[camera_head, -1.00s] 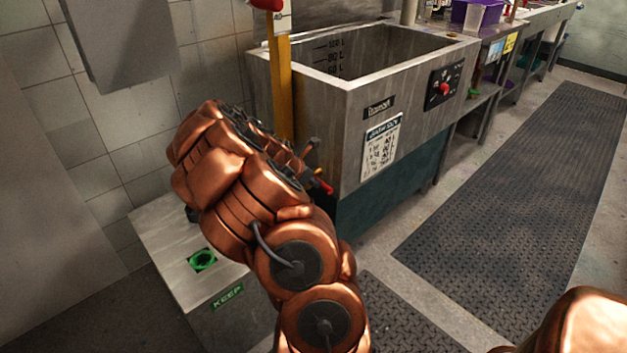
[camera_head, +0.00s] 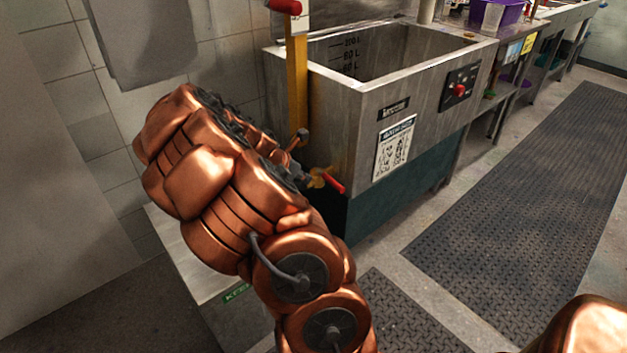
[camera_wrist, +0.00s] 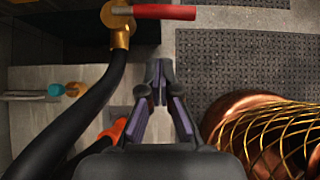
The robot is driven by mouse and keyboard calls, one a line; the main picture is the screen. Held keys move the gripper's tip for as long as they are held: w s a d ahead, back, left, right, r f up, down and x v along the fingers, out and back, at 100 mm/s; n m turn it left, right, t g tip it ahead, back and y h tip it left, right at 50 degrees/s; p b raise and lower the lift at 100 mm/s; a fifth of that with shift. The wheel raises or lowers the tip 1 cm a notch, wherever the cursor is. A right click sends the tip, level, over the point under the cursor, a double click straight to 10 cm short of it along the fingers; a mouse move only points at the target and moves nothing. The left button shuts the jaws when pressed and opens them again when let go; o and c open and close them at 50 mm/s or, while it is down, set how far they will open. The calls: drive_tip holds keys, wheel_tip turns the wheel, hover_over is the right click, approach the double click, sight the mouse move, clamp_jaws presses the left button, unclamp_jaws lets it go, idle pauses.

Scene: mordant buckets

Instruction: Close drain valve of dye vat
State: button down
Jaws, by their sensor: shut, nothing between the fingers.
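The steel dye vat (camera_head: 352,112) stands beyond my arm. Its drain valve has a brass body (camera_head: 316,181) and a red lever (camera_head: 334,180), low at the vat's near left corner. In the wrist view the red lever (camera_wrist: 165,12) lies level at the top edge, pointing right from the brass body (camera_wrist: 119,32). A black hose (camera_wrist: 103,88) hangs from that body. My gripper (camera_wrist: 159,66) is shut and empty, below the lever in the picture and apart from it. In the head view my arm hides most of the gripper. I cannot tell whether the valve is open.
A low metal box (camera_head: 212,287) with a green label stands at lower left, partly behind my arm. An orange thing (camera_wrist: 113,131) and a teal thing (camera_wrist: 58,90) lie near the hose. A yellow post (camera_head: 297,85) stands beside the vat. The dark floor mat (camera_head: 520,190) is clear.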

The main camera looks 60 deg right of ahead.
drive_tip(key=shift+m+g+h, duration=0.5)
drive_tip(key=shift+g+h, duration=0.1)
drive_tip(key=shift+h, duration=0.1)
drive_tip(key=a+b, duration=0.1)
drive_tip(key=b, duration=0.3)
drive_tip(key=w+a+f+b, duration=0.1)
drive_tip(key=b, duration=0.2)
drive_tip(key=w+a+f+b, duration=0.1)
drive_tip(key=a+b, duration=0.1)
drive_tip(key=b, duration=0.2)
drive_tip(key=shift+a+b, duration=0.1)
drive_tip(key=shift+b, duration=0.25)
drive_tip(key=shift+s, duration=0.1)
drive_tip(key=b, duration=0.5)
approach(330, 180)
drive_tip(key=s+d+f, duration=0.2)
drive_tip(key=d+f, duration=0.1)
drive_tip(key=f, duration=0.3)
drive_tip(key=shift+d+f, duration=0.2)
drive_tip(key=shift+d, duration=0.2)
